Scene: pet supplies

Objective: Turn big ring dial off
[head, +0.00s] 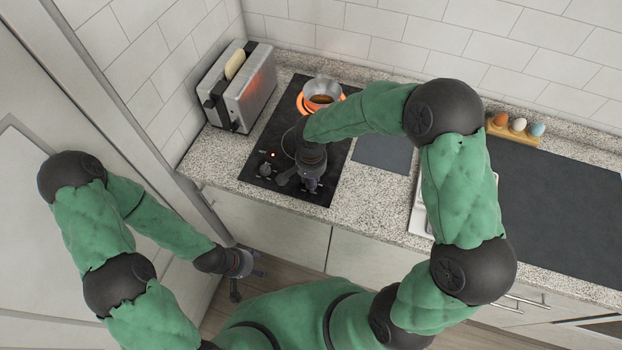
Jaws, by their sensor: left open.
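The black cooktop (256,186) is set in the counter. Its far ring (306,103) glows orange under a small metal pot (321,91). One dark dial (265,170) shows at the cooktop's front left, with a small lit red light (274,155) near it. Other dials at the front are partly hidden by my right gripper (301,182), which hangs low over the front right of the cooktop. I cannot tell whether its fingers touch a dial or are open. My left gripper (247,277) is open and empty, in front of the cabinets, below counter height.
A metal toaster (241,88) with bread stands left of the cooktop. A grey board (382,154) lies to the right. An egg holder (514,132) with eggs stands by the back wall, near a large dark surface (560,205). A tall pale cabinet is at left.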

